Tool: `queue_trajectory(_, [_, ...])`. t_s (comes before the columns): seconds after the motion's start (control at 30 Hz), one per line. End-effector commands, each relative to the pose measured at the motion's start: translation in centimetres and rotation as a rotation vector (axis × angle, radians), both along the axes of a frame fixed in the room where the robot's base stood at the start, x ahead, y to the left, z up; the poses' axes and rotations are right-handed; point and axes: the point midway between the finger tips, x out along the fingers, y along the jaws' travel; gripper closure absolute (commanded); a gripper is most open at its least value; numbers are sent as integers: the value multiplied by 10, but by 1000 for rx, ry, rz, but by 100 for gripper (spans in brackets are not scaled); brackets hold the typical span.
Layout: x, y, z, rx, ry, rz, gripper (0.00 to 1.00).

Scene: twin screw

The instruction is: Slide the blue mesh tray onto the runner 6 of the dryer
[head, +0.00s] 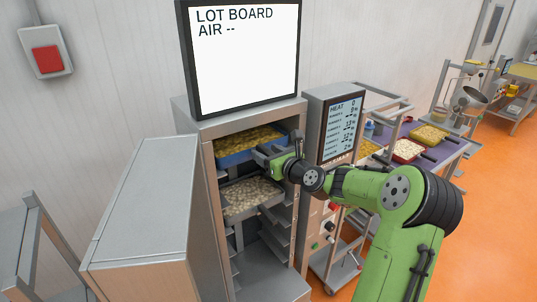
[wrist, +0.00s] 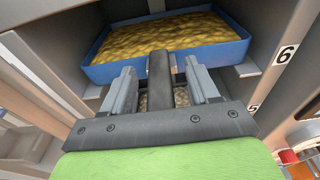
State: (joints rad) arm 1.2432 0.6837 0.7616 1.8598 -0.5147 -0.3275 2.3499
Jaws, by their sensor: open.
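The blue mesh tray (head: 232,160) holds yellow-brown pieces and sits inside the upper part of the open dryer (head: 203,135). In the wrist view the tray (wrist: 225,53) lies beside the label 6 (wrist: 286,54), with a grey runner ledge (wrist: 248,69) showing at its right. A dark handle (wrist: 160,66) sticks out from the tray's front. My gripper (wrist: 161,84) is open, its two fingers on either side of the handle with gaps showing. In the head view my gripper (head: 264,154) is at the tray's front; its far finger is partly hidden.
A grey tray (head: 250,208) of pale pieces is on a lower runner, below my gripper. The dryer door (head: 150,215) stands open at the left. A display panel (head: 339,127) is close right of the opening. A cart (head: 447,150) with more trays stands further right.

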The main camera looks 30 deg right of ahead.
Motion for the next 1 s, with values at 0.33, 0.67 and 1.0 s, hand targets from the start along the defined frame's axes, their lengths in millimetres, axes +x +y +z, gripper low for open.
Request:
queue_trajectory(0.33, [-54, -4, 4, -2, 6, -8, 40])
queue_trajectory(0.67, [-139, -6, 18, 0, 3, -6, 40])
queue_trajectory(1.0, [-156, -4, 22, 0, 0, 0, 40])
